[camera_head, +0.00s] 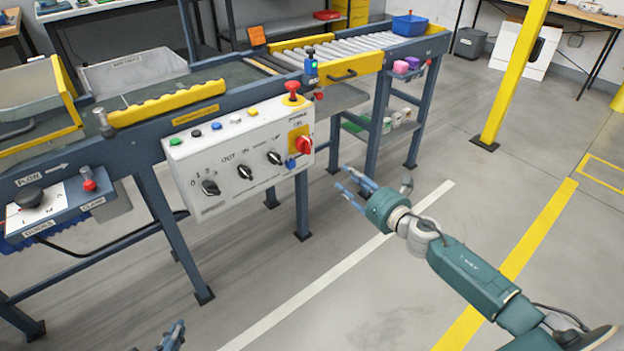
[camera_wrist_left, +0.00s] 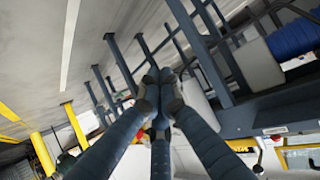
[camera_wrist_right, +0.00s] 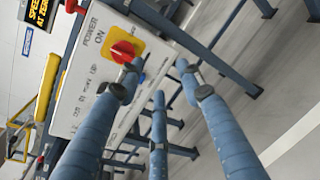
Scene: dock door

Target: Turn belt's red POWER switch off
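The red POWER switch (camera_head: 304,145) is a rotary knob on a yellow plate at the right end of the white control panel (camera_head: 215,165). "ON" is printed above it. The switch also shows in the right wrist view (camera_wrist_right: 123,51), left of centre. My right gripper (camera_head: 352,185) is to the right of the panel, apart from the switch, with fingers spread and empty; they also show in the right wrist view (camera_wrist_right: 158,82). My left gripper (camera_head: 174,334) is low at the bottom edge, partly cut off. In the left wrist view its fingertips (camera_wrist_left: 160,82) meet with nothing visible between them.
A red mushroom button (camera_head: 292,88) stands above the switch, and a blue knob (camera_head: 291,163) sits just below it. Black knobs line the panel. The conveyor frame leg (camera_head: 302,205) stands below. The floor between panel and right gripper is clear.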

